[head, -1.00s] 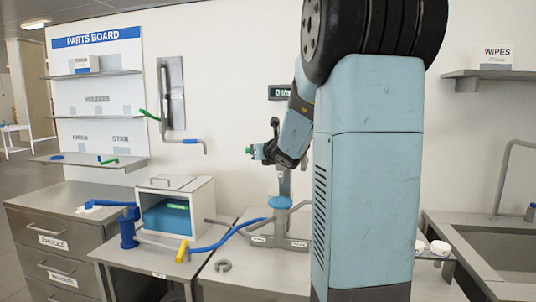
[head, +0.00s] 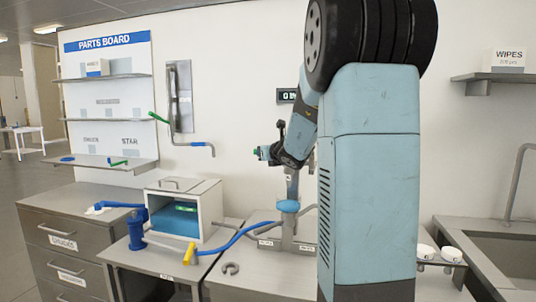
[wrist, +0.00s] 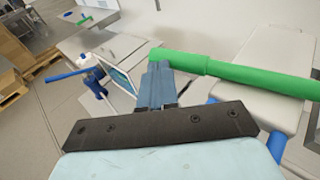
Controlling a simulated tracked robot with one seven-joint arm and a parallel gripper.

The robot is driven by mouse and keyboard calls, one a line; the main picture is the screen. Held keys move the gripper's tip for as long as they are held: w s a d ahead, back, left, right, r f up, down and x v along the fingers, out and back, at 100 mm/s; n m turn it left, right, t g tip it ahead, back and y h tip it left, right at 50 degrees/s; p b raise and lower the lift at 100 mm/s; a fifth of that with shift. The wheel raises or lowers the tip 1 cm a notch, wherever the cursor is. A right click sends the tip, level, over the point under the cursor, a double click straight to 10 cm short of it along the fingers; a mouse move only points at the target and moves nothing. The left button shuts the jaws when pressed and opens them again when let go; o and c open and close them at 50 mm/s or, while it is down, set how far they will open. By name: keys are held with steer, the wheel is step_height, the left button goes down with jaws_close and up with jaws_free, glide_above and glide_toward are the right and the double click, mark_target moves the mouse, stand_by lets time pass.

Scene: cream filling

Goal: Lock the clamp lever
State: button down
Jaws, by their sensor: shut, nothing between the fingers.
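My gripper (head: 270,153) is raised in front of the wall, above the bench station. In the wrist view its fingers (wrist: 158,72) are shut with nothing between them. A thick green handle (wrist: 255,80) runs across right beside the fingertips. I cannot tell whether they touch it. It may be the clamp lever; only a small green tip (head: 256,153) shows by the gripper in the head view. Below stands a grey post with a blue collar (head: 288,206) and grey side arms. A blue bar (head: 225,243) with a yellow grip (head: 189,253) reaches left from it.
A white open-fronted box (head: 212,205) with a blue inside and a blue pump-like fixture (head: 137,228) stand left of the station. A grey C-shaped piece (head: 231,269) lies on the bench.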

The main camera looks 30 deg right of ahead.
steer(key=s+a+r, duration=0.2)
steer(key=s+a, duration=0.4)
steer(key=s, duration=0.5)
steer(key=shift+s+a+r, duration=0.35)
steer(key=shift+s, duration=0.05)
